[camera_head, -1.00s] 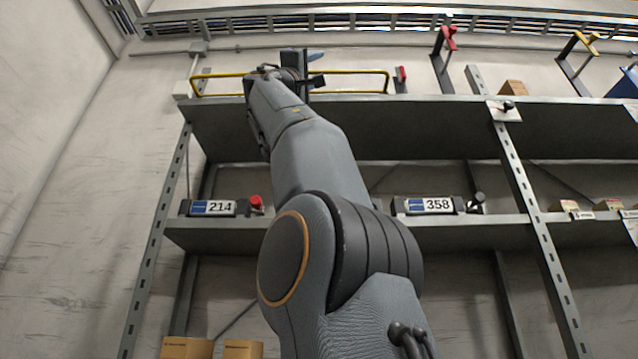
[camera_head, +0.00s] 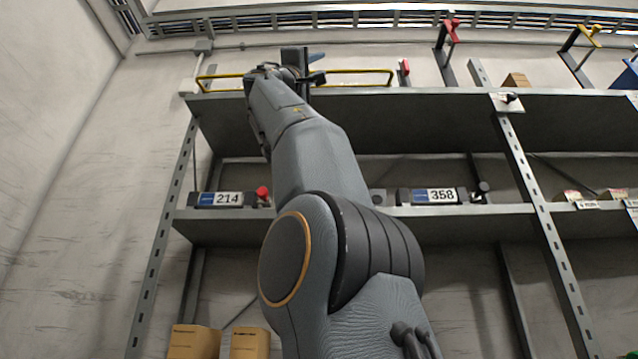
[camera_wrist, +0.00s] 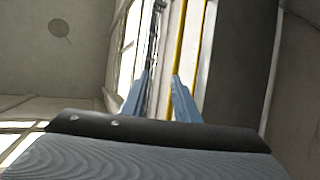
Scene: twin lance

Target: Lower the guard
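The guard appears to be the yellow rail (camera_head: 345,71) along the top shelf's front edge, at the upper left in the head view. My arm crosses in front of its middle and hides that part. My gripper (camera_head: 302,68) is at the rail's height in the head view. In the wrist view my gripper (camera_wrist: 160,82) has its two blue-grey fingers apart, with nothing clearly held. A yellow bar (camera_wrist: 179,45) runs upright there, just beyond the right fingertip. I cannot tell whether it touches the finger or lies between the fingers.
Below is a shelf with units marked 214 (camera_head: 228,199) and 358 (camera_head: 441,195). A red lever (camera_head: 450,32) and a yellow lever (camera_head: 586,36) stand at upper right. Cardboard boxes (camera_head: 193,342) sit at lower left. A steel upright (camera_head: 527,180) stands right of my arm.

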